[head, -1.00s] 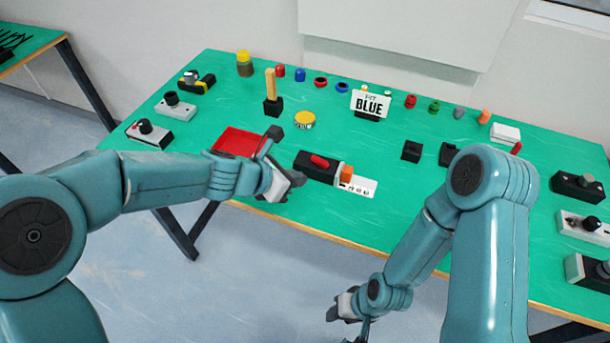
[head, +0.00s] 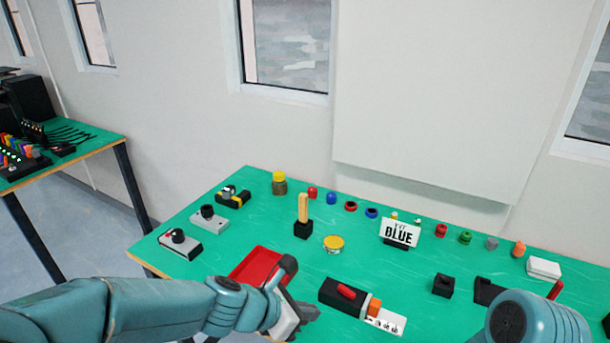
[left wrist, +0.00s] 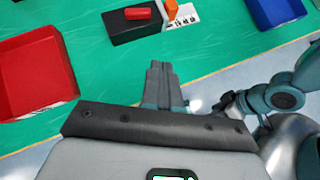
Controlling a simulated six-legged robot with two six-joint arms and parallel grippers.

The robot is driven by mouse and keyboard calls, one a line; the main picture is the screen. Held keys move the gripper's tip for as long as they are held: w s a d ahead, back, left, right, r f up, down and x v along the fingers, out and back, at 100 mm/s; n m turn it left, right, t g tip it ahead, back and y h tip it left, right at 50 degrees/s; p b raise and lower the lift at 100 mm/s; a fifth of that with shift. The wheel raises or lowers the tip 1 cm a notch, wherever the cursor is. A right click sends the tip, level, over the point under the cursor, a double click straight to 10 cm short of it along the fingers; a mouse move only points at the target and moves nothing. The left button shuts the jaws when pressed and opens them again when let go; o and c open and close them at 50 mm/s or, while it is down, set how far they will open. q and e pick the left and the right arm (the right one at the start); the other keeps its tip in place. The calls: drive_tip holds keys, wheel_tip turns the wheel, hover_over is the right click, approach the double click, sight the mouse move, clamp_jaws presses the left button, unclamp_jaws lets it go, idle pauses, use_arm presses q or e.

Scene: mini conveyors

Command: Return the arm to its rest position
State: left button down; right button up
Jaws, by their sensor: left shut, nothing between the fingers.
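My left arm comes in from the left in the head view, with its left gripper (head: 306,312) in front of the red tray, near the table's front edge. In the left wrist view the left gripper (left wrist: 158,72) has its dark fingers together with nothing between them. In the head view only a teal link of my right arm (head: 535,322) shows at the bottom right. In the left wrist view the small right gripper (left wrist: 226,104) shows beyond the left one; its jaws are too small to read.
The green table (head: 300,270) bears a red tray (head: 257,266), a black block with a red piece (head: 346,292), a "BLUE" sign (head: 399,232) and a wooden-handled stamp (head: 303,212). A blue tray (left wrist: 277,10) shows in the left wrist view. Floor lies open before the table.

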use_arm(q)
drive_tip(key=s+a+f+g+y, duration=0.15)
drive_tip(key=s+a+f, duration=0.3)
drive_tip(key=f, duration=0.45)
drive_tip(key=s+a+f+g+y, duration=0.1)
drive_tip(key=s+a+f+g, duration=0.3)
drive_tip(key=f, duration=0.6)
drive_tip(key=s+a+f+m+y, duration=0.1)
drive_tip(key=s+f+m, duration=0.3)
drive_tip(key=m, duration=0.7)
drive_tip(key=s+a+f+m, duration=0.3)
drive_tip(key=s+f+m, duration=0.2)
drive_tip(key=s+m, duration=0.3)
drive_tip(key=m+t, duration=0.1)
drive_tip(key=m, duration=0.2)
drive_tip(key=shift+a+y, duration=0.15)
drive_tip(key=shift+y, duration=0.2)
drive_tip(key=shift+s+f, duration=0.1)
